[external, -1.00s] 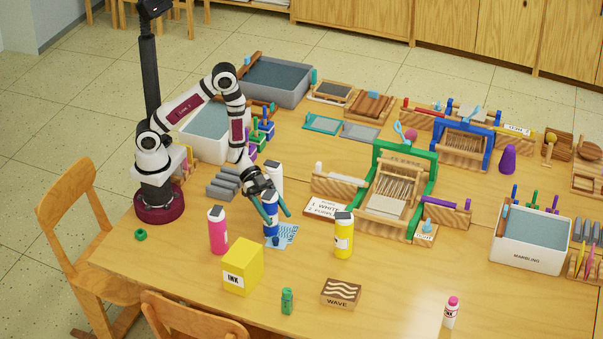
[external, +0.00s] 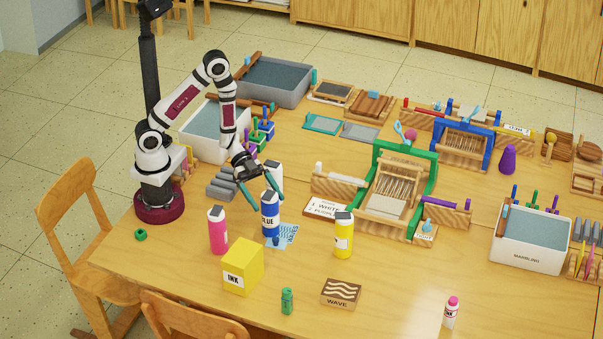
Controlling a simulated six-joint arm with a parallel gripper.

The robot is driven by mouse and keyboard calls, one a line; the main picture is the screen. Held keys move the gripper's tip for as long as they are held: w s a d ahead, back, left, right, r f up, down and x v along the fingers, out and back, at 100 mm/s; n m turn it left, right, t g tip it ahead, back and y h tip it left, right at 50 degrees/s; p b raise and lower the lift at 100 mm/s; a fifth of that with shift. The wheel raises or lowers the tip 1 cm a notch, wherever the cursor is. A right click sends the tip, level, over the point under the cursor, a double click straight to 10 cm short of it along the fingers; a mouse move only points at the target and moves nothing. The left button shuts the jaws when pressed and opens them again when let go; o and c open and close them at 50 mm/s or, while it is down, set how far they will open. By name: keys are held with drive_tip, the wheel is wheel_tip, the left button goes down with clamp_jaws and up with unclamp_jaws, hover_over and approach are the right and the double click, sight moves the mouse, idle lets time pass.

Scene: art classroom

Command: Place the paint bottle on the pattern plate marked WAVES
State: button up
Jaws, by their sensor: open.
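A blue paint bottle (external: 270,216) with a grey cap and a BLUE label stands upright at the left part of a flat blue patterned sheet (external: 288,233). My gripper (external: 264,190) is open and empty, just above and behind the blue bottle, fingers pointing down and forward, apart from its body. A wooden block marked WAVE (external: 341,294) with white wavy lines lies at the front of the table, its top bare. A pink bottle (external: 218,232), a yellow bottle (external: 343,236) and a white bottle (external: 277,176) also stand upright. The white one is partly hidden.
A yellow INK box (external: 243,268) and a small green bottle (external: 287,301) stand at the front. A WHITE/PURPLE card (external: 325,207) and a green loom frame (external: 432,180) are to the right. The table front right is clear around a small pink-capped bottle (external: 450,313).

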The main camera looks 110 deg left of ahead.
drive_tip(key=v, duration=0.6)
